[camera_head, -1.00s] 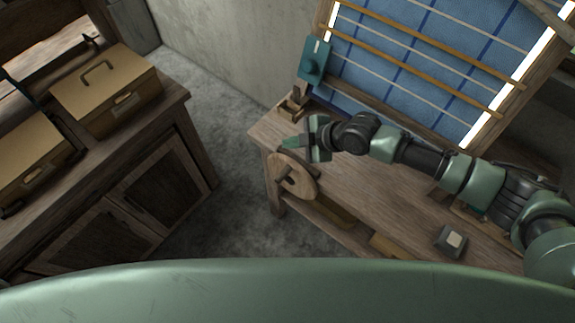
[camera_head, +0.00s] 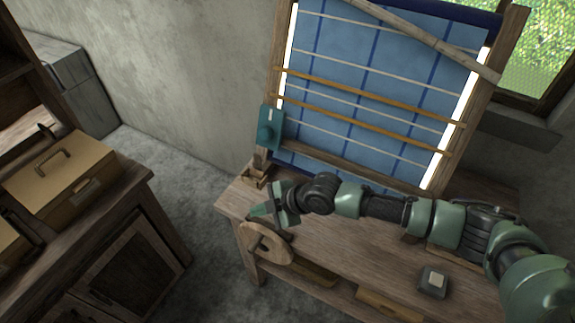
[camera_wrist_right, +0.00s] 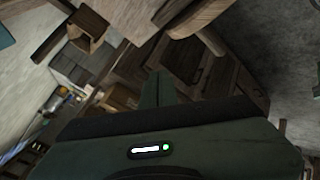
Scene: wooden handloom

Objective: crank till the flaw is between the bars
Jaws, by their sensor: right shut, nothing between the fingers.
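The loom's blue cloth (camera_head: 330,60) stands upright in a wooden frame, with white cross lines and darker blue stripes. Two orange-brown bars, an upper (camera_head: 372,96) and a lower (camera_head: 350,123), cross it. I cannot make out a flaw in the cloth. The round wooden crank wheel (camera_head: 268,244) sits at the bench's left front; its rim also shows in the right wrist view (camera_wrist_right: 196,18). My right gripper (camera_head: 258,212) is shut and empty, just above and behind the wheel. I cannot tell whether they touch. My left gripper is not in view.
A teal plate with a knob (camera_head: 269,134) is on the frame's left post. A slanted wooden beam (camera_head: 425,38) crosses the cloth's top. A small dark box (camera_head: 433,281) lies on the bench (camera_head: 330,250). A cabinet with a tan case (camera_head: 65,180) stands left, across open floor.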

